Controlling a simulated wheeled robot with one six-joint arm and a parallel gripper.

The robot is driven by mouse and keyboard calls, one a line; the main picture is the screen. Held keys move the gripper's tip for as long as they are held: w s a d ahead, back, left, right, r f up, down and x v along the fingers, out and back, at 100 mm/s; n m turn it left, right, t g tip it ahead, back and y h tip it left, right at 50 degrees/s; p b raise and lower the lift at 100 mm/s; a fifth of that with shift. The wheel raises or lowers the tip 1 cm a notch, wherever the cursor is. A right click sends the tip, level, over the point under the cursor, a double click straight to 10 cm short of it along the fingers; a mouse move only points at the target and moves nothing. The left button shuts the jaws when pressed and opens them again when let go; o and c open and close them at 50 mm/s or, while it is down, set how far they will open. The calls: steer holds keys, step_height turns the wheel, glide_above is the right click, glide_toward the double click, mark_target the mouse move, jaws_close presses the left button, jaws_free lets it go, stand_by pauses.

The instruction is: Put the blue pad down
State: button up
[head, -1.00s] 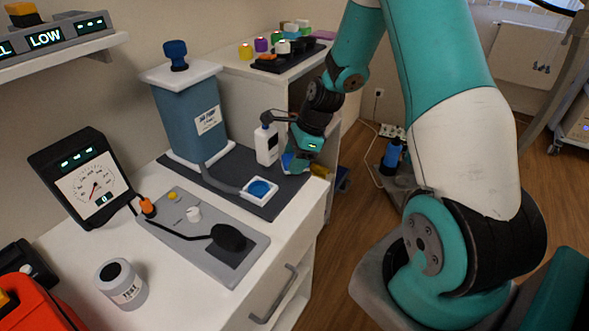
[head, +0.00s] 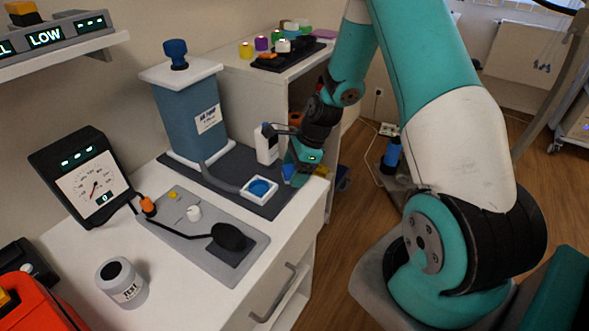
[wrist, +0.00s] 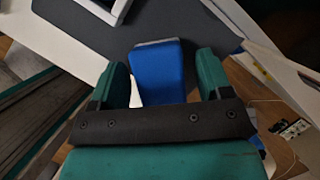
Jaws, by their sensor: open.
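The blue pad (wrist: 158,70) shows in the wrist view between the two teal fingers of my gripper (wrist: 163,62), with a grey strip along its far end. My gripper is open, with a gap on each side of the pad. The pad's far end overlaps the dark grey mat (wrist: 190,22); I cannot tell whether it rests on it. In the head view, my gripper (head: 303,165) is low over the mat's right end, and a small part of the pad (head: 288,171) shows beside it. The rest is hidden by my gripper.
A white bottle (head: 266,144) stands close left of my gripper. The counter's front edge is just right of my gripper.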

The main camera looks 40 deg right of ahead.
steer(key=v, duration=1.2)
steer(key=s+a+r+n+g, duration=0.1)
steer(key=s+a+r+n, duration=0.35)
steer(key=a+n, duration=0.4)
steer(key=s+a+r+n, duration=0.3)
steer(key=a+r+n, duration=0.2)
steer(key=a+n, duration=0.4)
steer(key=s+a+r+n+g, duration=0.1)
steer(key=s+a+r+n, duration=0.2)
steer(key=s+a+n, duration=0.6)
steer(key=s+n+b, duration=0.1)
steer(key=s+n, duration=0.2)
steer(key=shift+s+n, duration=0.35)
steer(key=shift+o, duration=0.4)
steer(key=shift+r, duration=0.15)
